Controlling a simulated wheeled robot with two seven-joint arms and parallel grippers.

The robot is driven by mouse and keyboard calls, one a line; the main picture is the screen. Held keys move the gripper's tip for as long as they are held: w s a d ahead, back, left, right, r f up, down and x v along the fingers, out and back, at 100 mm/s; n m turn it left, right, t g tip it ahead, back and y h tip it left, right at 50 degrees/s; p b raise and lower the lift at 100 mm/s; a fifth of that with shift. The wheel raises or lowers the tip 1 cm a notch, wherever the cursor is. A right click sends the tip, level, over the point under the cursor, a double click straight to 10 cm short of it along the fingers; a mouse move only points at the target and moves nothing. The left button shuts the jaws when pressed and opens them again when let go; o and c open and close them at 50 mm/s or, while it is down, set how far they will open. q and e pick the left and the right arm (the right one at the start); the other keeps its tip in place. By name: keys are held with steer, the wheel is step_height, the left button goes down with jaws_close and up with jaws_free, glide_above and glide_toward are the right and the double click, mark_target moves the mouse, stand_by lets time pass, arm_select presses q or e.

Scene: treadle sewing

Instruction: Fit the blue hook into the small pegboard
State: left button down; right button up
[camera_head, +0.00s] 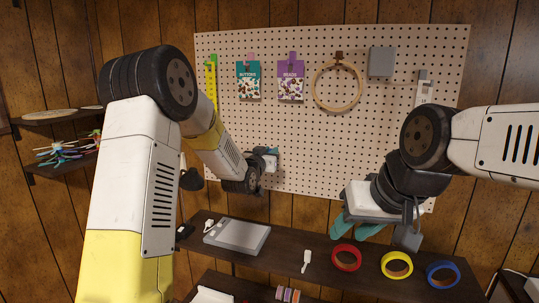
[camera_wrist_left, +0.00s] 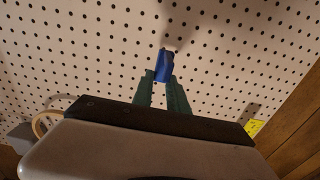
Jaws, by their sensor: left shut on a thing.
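The beige pegboard (camera_head: 300,135) hangs on the wall and fills most of the left wrist view (camera_wrist_left: 90,60). My left gripper (camera_head: 268,158) is in front of its lower left part; it also shows in the left wrist view (camera_wrist_left: 163,88), its green fingers shut on the blue hook (camera_wrist_left: 164,66). The hook points toward the board, with a shadow beside its far end. I cannot tell whether it touches the board or sits in a hole. The hook is hidden in the head view. My right gripper (camera_head: 358,228) has its teal fingers apart, pointing down above the shelf.
A dark shelf (camera_head: 285,270) below holds a grey tablet-like box (camera_head: 237,235), a small white item (camera_head: 306,261), and red (camera_head: 346,257), yellow (camera_head: 396,265) and blue (camera_head: 443,273) tape rolls. A wooden hoop (camera_head: 318,98) and packets hang higher. The board's middle is clear.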

mark_target(278, 144)
arm_select(q)
steer(key=shift+x, duration=2.05)
steer(key=shift+x, duration=1.25)
steer(key=c, duration=1.2)
jaws_free()
steer(key=shift+c, duration=0.2)
steer(key=shift+v, duration=3.95)
